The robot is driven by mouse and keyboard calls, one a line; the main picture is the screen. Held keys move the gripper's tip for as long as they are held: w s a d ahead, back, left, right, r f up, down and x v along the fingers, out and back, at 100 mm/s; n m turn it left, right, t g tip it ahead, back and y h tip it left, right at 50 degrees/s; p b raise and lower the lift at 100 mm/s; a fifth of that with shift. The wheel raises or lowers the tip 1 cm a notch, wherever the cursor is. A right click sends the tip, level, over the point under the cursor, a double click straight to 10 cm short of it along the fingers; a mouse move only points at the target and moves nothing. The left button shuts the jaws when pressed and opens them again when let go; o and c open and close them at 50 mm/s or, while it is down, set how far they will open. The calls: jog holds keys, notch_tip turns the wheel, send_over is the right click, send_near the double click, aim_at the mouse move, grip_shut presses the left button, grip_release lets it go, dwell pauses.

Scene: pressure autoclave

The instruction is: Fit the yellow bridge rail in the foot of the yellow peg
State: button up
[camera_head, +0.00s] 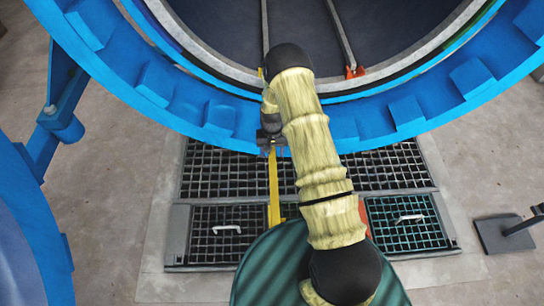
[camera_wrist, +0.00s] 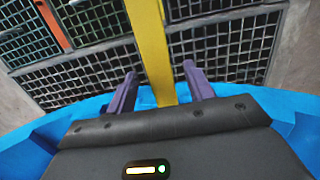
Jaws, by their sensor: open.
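The yellow bridge rail (camera_head: 273,190) is a long narrow bar running up from the green rounded surface at the bottom toward the blue vessel rim in the head view. In the wrist view the yellow bridge rail (camera_wrist: 152,45) passes between the two purple fingers of my gripper (camera_wrist: 160,80), with gaps visible on both sides. My gripper (camera_head: 271,147) is open at the rail's upper end, by the blue rim. A small yellow piece (camera_head: 261,73), seemingly the yellow peg, shows at the end of the left inner rail. My arm hides most of it, and its foot cannot be made out.
The round vessel opening has a blue lugged rim (camera_head: 400,112) and two inner rails. An orange peg (camera_head: 355,72) stands at the right one. An orange bar (camera_wrist: 52,24) lies left of the yellow rail in the wrist view. Floor grates (camera_head: 220,172) lie below the rim.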

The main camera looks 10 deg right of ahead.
notch_tip(320, 180, up, 13)
jog(key=w+p, duration=0.1)
jog(key=p, duration=0.1)
jog(key=shift+d, duration=0.1)
dwell(0.8)
jog(key=s+r+n+t, duration=0.1)
jog(key=s+r, duration=0.3)
jog(key=r, duration=0.3)
jog(key=s+r+t, duration=0.1)
jog(key=s+r, duration=0.4)
jog(key=r, duration=0.3)
jog(key=s+r+n+t, duration=0.1)
jog(key=s+r, duration=0.3)
jog(key=s, duration=0.3)
jog(key=s+r+t, duration=0.1)
jog(key=s+r, duration=0.2)
jog(key=s, duration=0.3)
notch_tip(320, 180, up, 24)
jog(key=p, duration=2.4)
jog(key=shift+s+r, duration=0.2)
